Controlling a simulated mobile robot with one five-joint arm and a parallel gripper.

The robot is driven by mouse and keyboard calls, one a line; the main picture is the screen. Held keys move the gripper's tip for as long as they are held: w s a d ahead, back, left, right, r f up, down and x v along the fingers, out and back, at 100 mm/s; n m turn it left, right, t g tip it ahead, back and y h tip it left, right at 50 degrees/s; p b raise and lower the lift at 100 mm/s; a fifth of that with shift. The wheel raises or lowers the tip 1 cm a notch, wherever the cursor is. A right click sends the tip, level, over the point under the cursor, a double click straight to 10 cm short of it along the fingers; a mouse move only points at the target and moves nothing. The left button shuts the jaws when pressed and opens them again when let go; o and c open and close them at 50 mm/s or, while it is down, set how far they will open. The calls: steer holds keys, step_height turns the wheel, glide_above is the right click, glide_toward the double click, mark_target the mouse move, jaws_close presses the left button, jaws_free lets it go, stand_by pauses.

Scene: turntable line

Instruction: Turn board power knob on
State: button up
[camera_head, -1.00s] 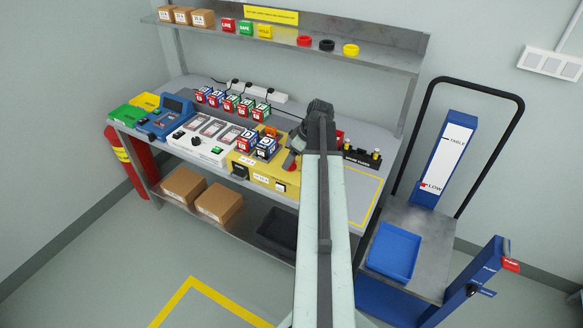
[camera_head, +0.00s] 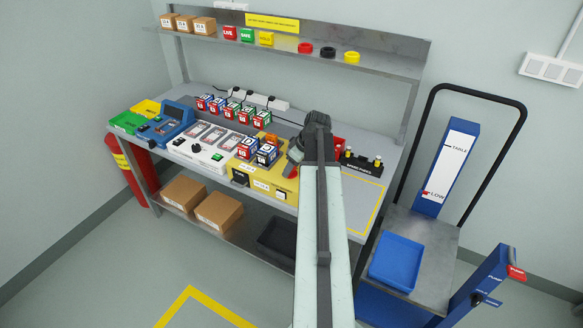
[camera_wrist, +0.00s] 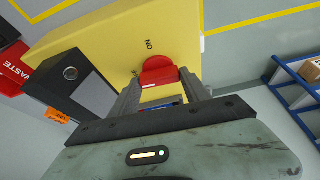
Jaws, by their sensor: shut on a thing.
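The power knob (camera_wrist: 158,70) is red and sits on the face of the yellow board (camera_wrist: 110,40) in the wrist view. The letters "ON" (camera_wrist: 149,44) show upside down just above it. My gripper (camera_wrist: 160,86) has its two grey fingers on either side of the knob and is shut on it. A small white mark shows on the knob's lower left edge; another marking left of the knob is partly hidden by a finger.
Colored cubes (camera_head: 267,154) stand beside my arm in the head view. A cart with a blue tray (camera_head: 396,262) is at right.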

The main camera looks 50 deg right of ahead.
steer(key=m, duration=0.1)
steer(key=m+h, duration=0.1)
steer(key=m, duration=0.2)
steer(key=shift+a+h, duration=0.25)
steer(key=shift+h, duration=0.05)
steer(key=m, duration=0.2)
steer(key=m+h, duration=0.1)
steer(key=m, duration=0.1)
steer(key=shift+m+g+h, duration=0.3)
steer(key=shift+g, duration=0.1)
steer(key=m+g+h, duration=0.1)
steer(key=m, duration=0.3)
steer(key=shift+w, duration=0.15)
steer(key=shift+a+m+g+h, duration=0.1)
steer(key=shift+m+g+h, duration=0.2)
steer(key=shift+m, duration=0.85)
steer(key=shift+m+g+h, duration=0.2)
steer(key=shift+m+g, duration=0.2)
steer(key=shift+m, duration=0.75)
steer(key=o, duration=1.4)
steer(key=p+v, duration=0.7)
steer(key=v, duration=0.1)
steer(key=shift+w, duration=0.1)
